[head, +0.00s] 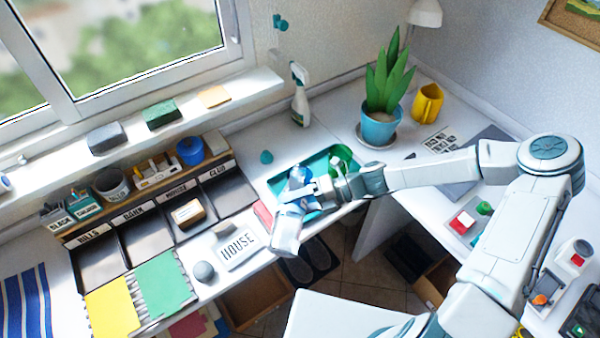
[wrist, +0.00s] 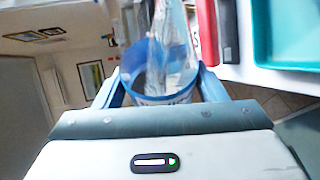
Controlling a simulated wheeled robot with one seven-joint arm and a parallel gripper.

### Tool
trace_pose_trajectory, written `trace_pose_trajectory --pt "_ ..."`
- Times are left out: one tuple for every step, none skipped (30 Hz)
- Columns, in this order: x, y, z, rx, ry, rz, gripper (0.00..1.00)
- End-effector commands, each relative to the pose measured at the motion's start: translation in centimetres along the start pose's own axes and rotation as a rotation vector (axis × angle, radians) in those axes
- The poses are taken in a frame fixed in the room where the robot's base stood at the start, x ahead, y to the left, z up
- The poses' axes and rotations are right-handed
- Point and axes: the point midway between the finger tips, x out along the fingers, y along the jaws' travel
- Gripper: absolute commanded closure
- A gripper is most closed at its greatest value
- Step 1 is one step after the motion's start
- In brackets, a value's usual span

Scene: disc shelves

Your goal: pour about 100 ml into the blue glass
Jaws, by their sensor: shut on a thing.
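My gripper (head: 318,190) is over the front part of the teal tray (head: 317,157). In the wrist view its fingers (wrist: 160,92) are shut around a vessel with a blue rim (wrist: 130,68). A clear, shiny part (wrist: 178,50) shows inside or behind that rim. In the head view a silvery, clear body (head: 287,232) hangs tilted past the tray's front edge by the fingertips. A blue shape (head: 298,176) shows just behind the fingers. I cannot tell whether it is the blue glass or part of the held vessel. No liquid level is readable.
A green glass item (head: 341,157) stands in the tray's back right. The desk ends just in front.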

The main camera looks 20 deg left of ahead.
Motion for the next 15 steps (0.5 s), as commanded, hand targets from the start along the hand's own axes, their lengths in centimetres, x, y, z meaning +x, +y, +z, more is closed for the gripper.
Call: trace_pose_trajectory --pt "-0.03 0.3 -0.01 0.006 0.003 0.004 0.76" --pt "-0.02 0.36 -0.04 0.009 0.004 0.006 0.76" --pt "-0.02 0.42 -0.06 0.013 0.005 0.008 0.76" --pt "-0.03 0.46 -0.05 0.016 0.006 0.009 0.76" --pt "-0.03 0.51 -0.07 0.02 0.008 0.011 0.76" --pt "-0.02 0.49 -0.1 0.022 0.009 0.012 0.76" --pt "0.0 0.44 -0.09 0.023 0.009 0.012 0.76" --pt "-0.01 0.43 -0.11 0.023 0.009 0.012 0.76" --pt "-0.01 0.43 -0.13 0.025 0.009 0.013 0.76" --pt "-0.01 0.43 -0.12 0.025 0.009 0.013 0.76" --pt "-0.02 0.45 -0.13 0.026 0.01 0.013 0.76" --pt "-0.01 0.46 -0.13 0.027 0.01 0.013 0.76" --pt "-0.02 0.47 -0.13 0.028 0.01 0.014 0.76" --pt "0.0 0.49 -0.2 0.029 0.01 0.014 0.76" --pt "0.01 0.51 -0.25 0.03 0.011 0.014 0.76"
